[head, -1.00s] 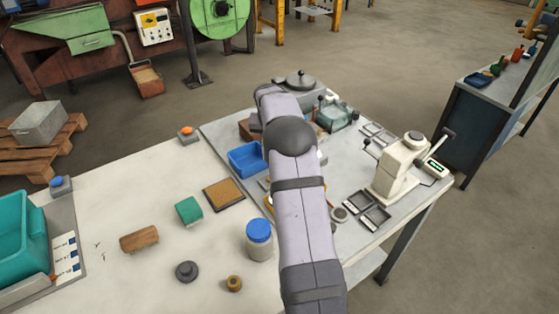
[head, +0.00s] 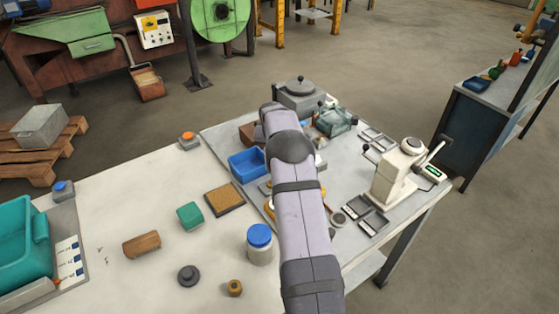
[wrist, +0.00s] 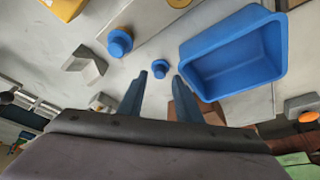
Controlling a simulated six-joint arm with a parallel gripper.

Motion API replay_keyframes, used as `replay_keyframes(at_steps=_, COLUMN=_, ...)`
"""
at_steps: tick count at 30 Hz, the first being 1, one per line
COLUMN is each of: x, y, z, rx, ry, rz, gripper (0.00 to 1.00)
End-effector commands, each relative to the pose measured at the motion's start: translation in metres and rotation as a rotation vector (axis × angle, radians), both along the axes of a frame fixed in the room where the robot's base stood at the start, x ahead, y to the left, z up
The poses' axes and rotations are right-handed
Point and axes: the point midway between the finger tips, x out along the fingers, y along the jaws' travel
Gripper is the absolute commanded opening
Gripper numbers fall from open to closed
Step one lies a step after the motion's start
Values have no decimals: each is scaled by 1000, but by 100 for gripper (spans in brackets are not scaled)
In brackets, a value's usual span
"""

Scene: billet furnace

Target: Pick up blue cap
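In the wrist view a larger round blue piece with a raised knob (wrist: 120,42) and a smaller one (wrist: 160,68) rest on the light grey surface. Either may be the blue cap; I cannot tell which. My gripper (wrist: 160,76) is open, its two dark fingers apart and empty. The smaller piece appears between the fingertips in the picture, with no visible contact. The larger one is beyond the left finger. In the head view my arm hides the gripper and both pieces.
A blue bin (wrist: 238,58) stands right of the fingers; it also shows in the head view (head: 246,165). A grey angular block (wrist: 86,65) lies to the left. A white instrument (head: 398,172) and small trays stand right of my arm.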

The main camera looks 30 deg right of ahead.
Motion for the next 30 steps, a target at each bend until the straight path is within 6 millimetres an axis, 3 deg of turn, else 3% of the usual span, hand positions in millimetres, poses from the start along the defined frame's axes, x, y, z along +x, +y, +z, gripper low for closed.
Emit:
replay_keyframes(at_steps=9, x=7, y=-8, z=-26, rx=1, ry=1, rz=0, gripper=32)
replay_keyframes(at_steps=20, x=8, y=-9, z=-32, rx=0, ry=0, rz=0, gripper=32)
replay_keyframes(at_steps=21, x=8, y=-9, z=-32, rx=0, ry=0, rz=0, gripper=29)
replay_keyframes(at_steps=24, x=8, y=-9, z=-32, rx=0, ry=0, rz=0, gripper=6)
replay_keyframes(at_steps=30, x=8, y=-9, z=-32, rx=0, ry=0, rz=0, gripper=5)
